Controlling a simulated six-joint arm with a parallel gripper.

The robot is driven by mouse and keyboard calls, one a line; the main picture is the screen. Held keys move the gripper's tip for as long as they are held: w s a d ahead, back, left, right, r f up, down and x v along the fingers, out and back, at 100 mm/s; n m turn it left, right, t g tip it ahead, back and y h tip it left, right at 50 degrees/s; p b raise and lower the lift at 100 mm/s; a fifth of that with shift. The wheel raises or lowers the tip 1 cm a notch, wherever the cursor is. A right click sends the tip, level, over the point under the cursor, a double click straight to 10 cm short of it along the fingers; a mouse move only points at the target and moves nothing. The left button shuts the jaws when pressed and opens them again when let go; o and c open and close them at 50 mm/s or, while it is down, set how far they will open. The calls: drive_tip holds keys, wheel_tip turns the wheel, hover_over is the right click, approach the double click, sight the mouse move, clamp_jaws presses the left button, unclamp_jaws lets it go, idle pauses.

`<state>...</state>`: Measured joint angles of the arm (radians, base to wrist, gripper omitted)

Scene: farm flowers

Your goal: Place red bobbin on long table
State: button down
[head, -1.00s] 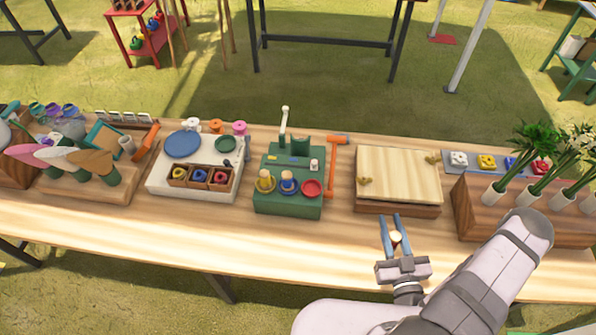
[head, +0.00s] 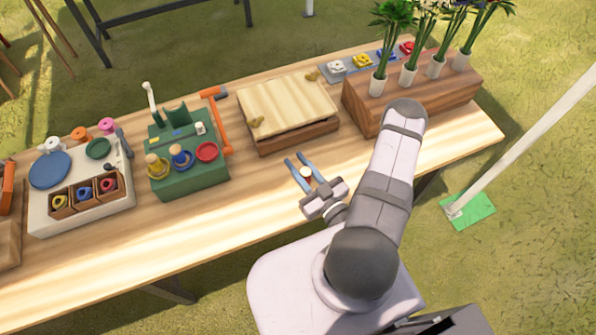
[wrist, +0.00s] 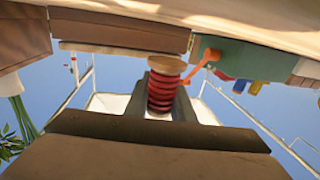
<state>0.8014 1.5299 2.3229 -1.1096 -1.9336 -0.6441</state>
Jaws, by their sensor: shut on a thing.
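The red bobbin (wrist: 162,90) has ribbed red winding and a pale wooden end disc. In the wrist view it sits between the fingers of my gripper (wrist: 160,108), which is shut on it. In the head view my gripper (head: 306,172) has blue fingers around the bobbin's cream round end (head: 306,173); the red part is hidden there. The gripper is over the front part of the long wooden table (head: 110,265), just in front of the lidded wooden box. I cannot tell whether the bobbin touches the tabletop.
Behind the gripper is the lidded wooden box (head: 290,105). The green stand (head: 190,182) with yellow, blue and red pieces, an orange hammer (head: 221,120) and the white board (head: 90,210) are left. The flower block (head: 415,100) is right. The table's front strip is clear.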

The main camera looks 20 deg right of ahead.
drive_tip(key=shift+f+b, duration=1.4)
drive_tip(key=shift+f, duration=0.4)
drive_tip(key=shift+f, duration=0.2)
drive_tip(key=c, duration=1.5)
unclamp_jaws()
drive_tip(key=shift+r, duration=0.1)
drive_tip(key=shift+r, duration=0.15)
drive_tip(key=shift+s+d+b, duration=0.25)
drive_tip(key=shift+s+b, duration=0.1)
drive_tip(key=shift+s, duration=0.5)
drive_tip(key=shift+s+d+b, duration=0.3)
drive_tip(key=shift+s+b, duration=0.25)
drive_tip(key=shift+s, duration=1.15)
drive_tip(key=shift+s+d+b, duration=0.25)
drive_tip(key=shift+s+b, duration=0.25)
drive_tip(key=shift+s, duration=1.15)
drive_tip(key=shift+s+d+b, duration=0.3)
drive_tip(key=shift+s+b, duration=0.25)
drive_tip(key=shift+s, duration=1.15)
